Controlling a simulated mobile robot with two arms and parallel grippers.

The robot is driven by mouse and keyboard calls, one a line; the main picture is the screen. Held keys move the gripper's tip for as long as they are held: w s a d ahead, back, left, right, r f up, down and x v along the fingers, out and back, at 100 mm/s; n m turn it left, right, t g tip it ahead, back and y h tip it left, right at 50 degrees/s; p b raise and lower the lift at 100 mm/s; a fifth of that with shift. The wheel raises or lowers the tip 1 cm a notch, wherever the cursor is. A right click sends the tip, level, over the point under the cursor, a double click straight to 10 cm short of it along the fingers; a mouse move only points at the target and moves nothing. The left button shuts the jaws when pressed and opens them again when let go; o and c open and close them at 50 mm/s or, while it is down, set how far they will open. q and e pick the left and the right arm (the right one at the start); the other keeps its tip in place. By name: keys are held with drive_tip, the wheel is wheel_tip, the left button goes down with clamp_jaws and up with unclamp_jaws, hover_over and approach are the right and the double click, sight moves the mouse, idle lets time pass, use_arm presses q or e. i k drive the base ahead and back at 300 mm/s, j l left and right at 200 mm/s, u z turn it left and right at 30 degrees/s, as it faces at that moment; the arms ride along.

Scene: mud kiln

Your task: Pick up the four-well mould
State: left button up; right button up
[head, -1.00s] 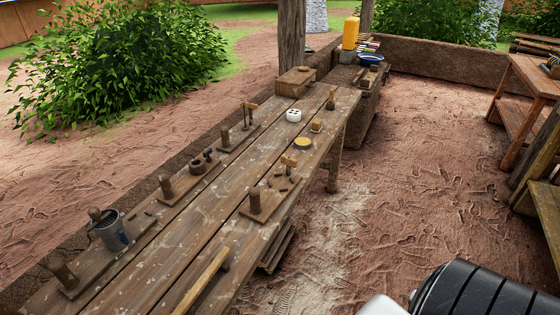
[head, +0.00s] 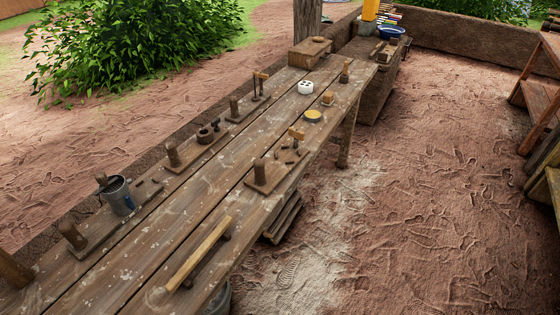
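A small white block with dark wells in its top, which looks like the four-well mould (head: 305,88), sits on the far part of the long wooden workbench (head: 215,188). It is small in the head view, so I cannot make out every well. Nothing covers it. Neither of my grippers is in view.
Near the mould are a yellow-topped round tin (head: 313,116), a small wooden stamp (head: 327,98) and a wooden box (head: 310,53). The dirt floor right of the bench is open.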

sight(304, 88)
drive_tip(key=i+l+u, duration=0.1)
drive_tip(key=u, duration=0.4)
drive_tip(key=i+l+u, duration=0.2)
drive_tip(key=l, duration=0.15)
drive_tip(key=i+l+u, duration=0.15)
drive_tip(key=l, duration=0.2)
drive_tip(key=i+l+u, duration=0.2)
drive_tip(key=l, duration=0.15)
drive_tip(key=l+u, duration=0.2)
drive_tip(key=l, duration=0.2)
